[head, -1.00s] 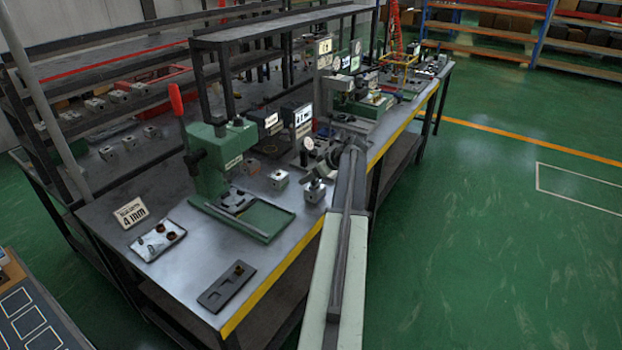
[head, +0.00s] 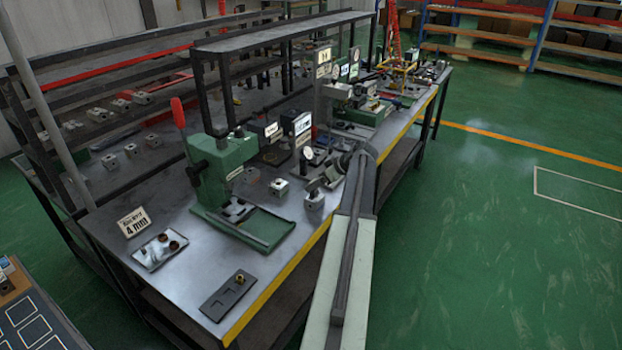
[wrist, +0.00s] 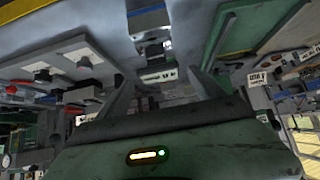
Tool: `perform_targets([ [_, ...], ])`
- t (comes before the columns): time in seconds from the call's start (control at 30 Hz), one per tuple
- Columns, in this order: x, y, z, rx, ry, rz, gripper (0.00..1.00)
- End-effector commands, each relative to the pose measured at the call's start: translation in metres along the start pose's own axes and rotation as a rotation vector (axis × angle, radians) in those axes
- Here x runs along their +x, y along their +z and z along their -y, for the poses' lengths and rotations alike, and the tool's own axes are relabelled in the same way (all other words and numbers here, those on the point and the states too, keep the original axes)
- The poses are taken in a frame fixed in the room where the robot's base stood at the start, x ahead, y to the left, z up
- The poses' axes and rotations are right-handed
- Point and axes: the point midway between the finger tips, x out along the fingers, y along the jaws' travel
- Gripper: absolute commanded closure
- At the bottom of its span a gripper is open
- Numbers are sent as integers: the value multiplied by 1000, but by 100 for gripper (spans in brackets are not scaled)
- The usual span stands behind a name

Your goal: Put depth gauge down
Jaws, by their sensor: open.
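A small gauge with a round white dial (head: 308,153), which looks like the depth gauge, stands on the bench by the end of my arm in the head view. My gripper (head: 324,179) is low over the bench near its yellow front edge, just right of the dial. In the wrist view my gripper (wrist: 164,88) has its two fingers apart. A grey metal block (wrist: 158,75) shows beyond the gap between them. In the head view a metal block (head: 314,200) sits just below the gripper. Whether gripper and gauge touch is hidden.
A green press (head: 222,170) with a red lever stands to the left. A second metal block (head: 280,188), a dark tray (head: 228,295), a white tray (head: 160,250) and a "4 mm" sign (head: 133,222) are on the bench. Bare bench lies between the trays.

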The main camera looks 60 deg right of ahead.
Motion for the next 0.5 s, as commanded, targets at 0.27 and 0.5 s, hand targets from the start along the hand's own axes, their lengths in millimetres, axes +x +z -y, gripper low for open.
perform_targets([
  [0.27,-63,-4,0,0,1,-1,22],
  [0.5,-71,0,0,0,0,-1,22],
])
